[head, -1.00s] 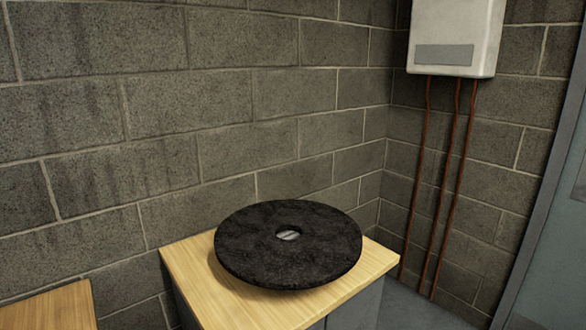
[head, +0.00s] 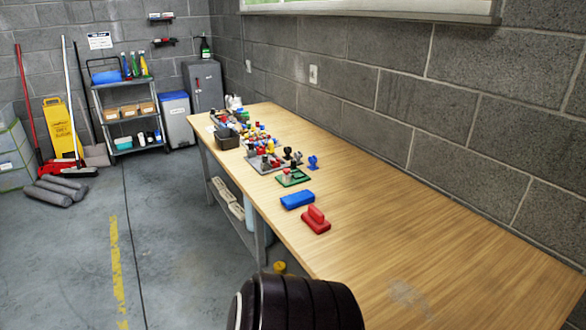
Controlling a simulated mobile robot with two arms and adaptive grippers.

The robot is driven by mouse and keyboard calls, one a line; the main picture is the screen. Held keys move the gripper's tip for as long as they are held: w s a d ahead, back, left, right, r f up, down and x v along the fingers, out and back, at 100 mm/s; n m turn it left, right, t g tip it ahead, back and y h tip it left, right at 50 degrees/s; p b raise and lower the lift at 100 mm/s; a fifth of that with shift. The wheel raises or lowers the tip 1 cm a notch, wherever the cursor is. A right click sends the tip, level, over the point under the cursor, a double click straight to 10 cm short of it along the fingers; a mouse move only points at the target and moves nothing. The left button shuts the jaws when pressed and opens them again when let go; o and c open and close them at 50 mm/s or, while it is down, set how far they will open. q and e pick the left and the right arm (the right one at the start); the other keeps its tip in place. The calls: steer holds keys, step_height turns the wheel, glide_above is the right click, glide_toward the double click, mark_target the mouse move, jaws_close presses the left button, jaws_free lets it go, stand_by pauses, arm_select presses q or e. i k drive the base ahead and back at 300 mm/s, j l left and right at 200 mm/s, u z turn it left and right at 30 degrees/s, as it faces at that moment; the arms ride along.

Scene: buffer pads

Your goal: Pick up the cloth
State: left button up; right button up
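I cannot make out a cloth for certain. Pale folded items (head: 227,198) lie on the shelf under the long wooden workbench (head: 440,235); I cannot tell if they are cloth. A small whitish item (head: 233,102) at the bench's far end is too small to tell. A pale grey smear (head: 408,296) marks the near bench top. Neither of my grippers is in view.
A red block (head: 316,222), a blue block (head: 298,200) and several small coloured parts stand on the bench. A grey cart (head: 132,148) and yellow wet-floor sign (head: 60,128) stand at the back. Grey rolls (head: 56,190) lie left. The middle floor is clear.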

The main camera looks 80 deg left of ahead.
mark_target(295, 200)
steer(key=u, duration=2.7)
steer(key=i+j+z, duration=0.15)
steer(key=z, duration=0.3)
steer(key=i+j+z, duration=0.25)
steer(key=z, duration=0.2)
